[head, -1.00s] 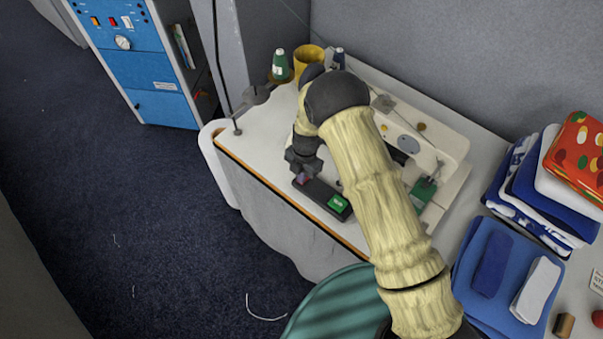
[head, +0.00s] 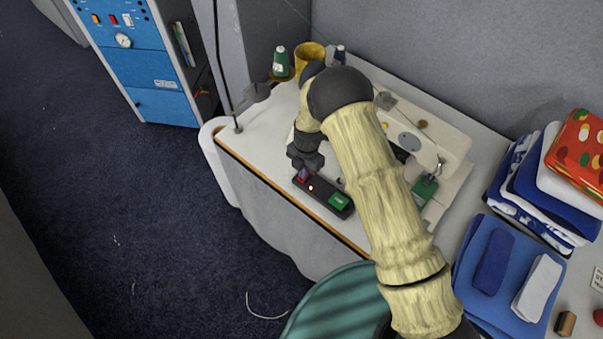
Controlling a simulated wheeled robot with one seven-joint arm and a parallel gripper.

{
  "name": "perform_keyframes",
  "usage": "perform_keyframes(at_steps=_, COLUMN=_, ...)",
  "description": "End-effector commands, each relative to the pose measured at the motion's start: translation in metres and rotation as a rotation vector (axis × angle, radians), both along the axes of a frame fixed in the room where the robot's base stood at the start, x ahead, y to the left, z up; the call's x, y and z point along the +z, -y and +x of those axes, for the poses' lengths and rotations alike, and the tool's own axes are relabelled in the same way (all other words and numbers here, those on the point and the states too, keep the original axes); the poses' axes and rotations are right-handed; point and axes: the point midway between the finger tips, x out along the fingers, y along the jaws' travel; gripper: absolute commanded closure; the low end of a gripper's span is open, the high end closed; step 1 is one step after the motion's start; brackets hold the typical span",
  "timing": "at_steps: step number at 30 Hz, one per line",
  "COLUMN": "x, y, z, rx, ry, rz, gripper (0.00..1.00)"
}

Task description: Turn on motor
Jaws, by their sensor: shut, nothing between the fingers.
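A dark switch box (head: 322,193) lies on the table close to its front edge, with a green button (head: 339,201) at its right end. A red button (head: 299,180) is at its left end, partly hidden by my gripper. A small pale light (head: 311,188) shows on the box between them. My gripper (head: 304,173) is shut and empty, pointing down over the red end of the box. I cannot tell whether its tips touch the box. The sewing machine (head: 455,143) lies behind, partly hidden by my arm.
A green thread cone (head: 281,65) and a yellow cup (head: 309,57) stand at the back left. A green striped chair (head: 335,308) stands in front. A blue cabinet (head: 150,65) stands at the far left.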

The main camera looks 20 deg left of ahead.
Motion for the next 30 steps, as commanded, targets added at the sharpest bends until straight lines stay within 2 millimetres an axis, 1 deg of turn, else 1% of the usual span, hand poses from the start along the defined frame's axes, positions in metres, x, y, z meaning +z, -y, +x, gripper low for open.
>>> perform_keyframes(at_steps=6, x=0.002, y=0.002, z=0.007, rx=-0.001, ry=0.001, rz=0.0, gripper=1.0)
perform_keyframes(at_steps=17, x=0.005, y=0.001, z=0.006, rx=0.002, ry=0.001, rz=0.0, gripper=1.0)
perform_keyframes(at_steps=20, x=0.012, y=0.001, z=0.006, rx=0.002, ry=0.001, rz=0.001, gripper=1.0)
perform_keyframes(at_steps=22, x=0.021, y=0.001, z=0.005, rx=0.002, ry=0.0, rz=0.001, gripper=1.0)
perform_keyframes(at_steps=27, x=0.05, y=0.0, z=0.003, rx=-0.001, ry=0.002, rz=0.002, gripper=1.0)
perform_keyframes(at_steps=28, x=0.048, y=0.0, z=0.003, rx=0.0, ry=0.002, rz=0.003, gripper=1.0)
perform_keyframes(at_steps=30, x=0.056, y=0.0, z=0.002, rx=-0.001, ry=0.002, rz=0.002, gripper=1.0)
